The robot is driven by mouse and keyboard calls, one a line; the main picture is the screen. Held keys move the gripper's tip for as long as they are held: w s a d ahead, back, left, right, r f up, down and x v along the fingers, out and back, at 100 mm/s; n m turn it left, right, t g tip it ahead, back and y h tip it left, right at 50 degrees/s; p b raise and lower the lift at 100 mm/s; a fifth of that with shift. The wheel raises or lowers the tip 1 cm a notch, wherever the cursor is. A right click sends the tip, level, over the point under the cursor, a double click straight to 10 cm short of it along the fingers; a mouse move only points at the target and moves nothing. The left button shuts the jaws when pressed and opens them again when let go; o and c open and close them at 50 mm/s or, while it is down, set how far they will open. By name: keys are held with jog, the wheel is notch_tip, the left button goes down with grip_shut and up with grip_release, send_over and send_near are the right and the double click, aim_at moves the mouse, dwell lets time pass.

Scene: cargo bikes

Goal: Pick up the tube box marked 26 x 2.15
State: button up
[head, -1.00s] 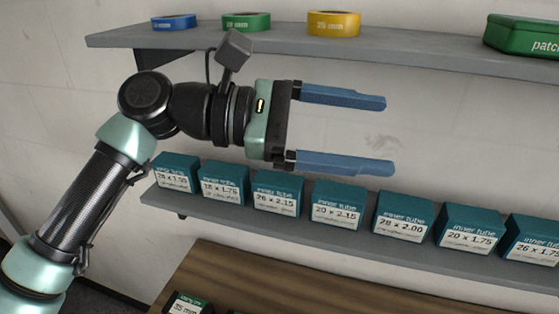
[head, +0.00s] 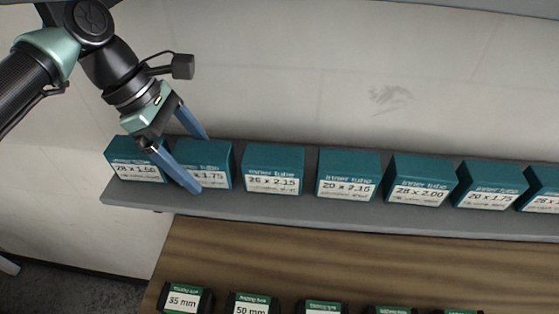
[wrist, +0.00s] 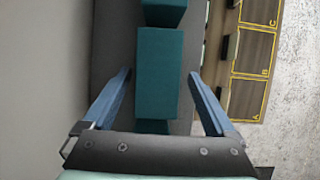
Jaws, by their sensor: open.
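The tube box marked 26 x 2.15 (head: 273,170) is a teal box with a white label, third from the left in the shelf row. It stands upright between the 18 x 1.75 box (head: 217,160) and the 20 x 2.15 box (head: 347,174). My gripper (head: 202,163) is open and empty, left of the 26 x 2.15 box, with its fingers spread about the 18 x 1.75 box. In the wrist view, a teal box (wrist: 160,75) lies between the fingertips in the picture; its label is hidden, and touching cannot be told.
The grey shelf (head: 290,208) runs along the wall, with the 28 x 2.00 box (head: 420,180) and others further right. Below is a wooden surface (head: 330,260) with several small dark boxes, one marked 35 mm (head: 184,299). The wall above the row is clear.

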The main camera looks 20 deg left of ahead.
aim_at(264, 155)
jog(key=shift+d, duration=0.1)
jog(key=d+p, duration=0.1)
jog(key=d, duration=0.1)
jog(key=w+d+p, duration=0.1)
jog(key=d, duration=0.1)
jog(key=w+d, duration=0.1)
jog(key=d, duration=0.1)
jog(key=shift+w+d+p, duration=0.1)
jog(key=shift+d+p, duration=0.1)
jog(key=shift+p, duration=0.2)
jog(key=d+p, duration=0.1)
jog(key=d, duration=0.1)
jog(key=w+d+p, duration=0.1)
jog(key=d, duration=0.1)
jog(key=shift+w+d, duration=0.1)
jog(key=shift+d, duration=0.1)
jog(key=shift+d+f+p, duration=0.1)
jog(key=shift+f+p, duration=0.4)
jog(key=shift+f, duration=0.2)
jog(key=shift+c, duration=0.3)
grip_shut()
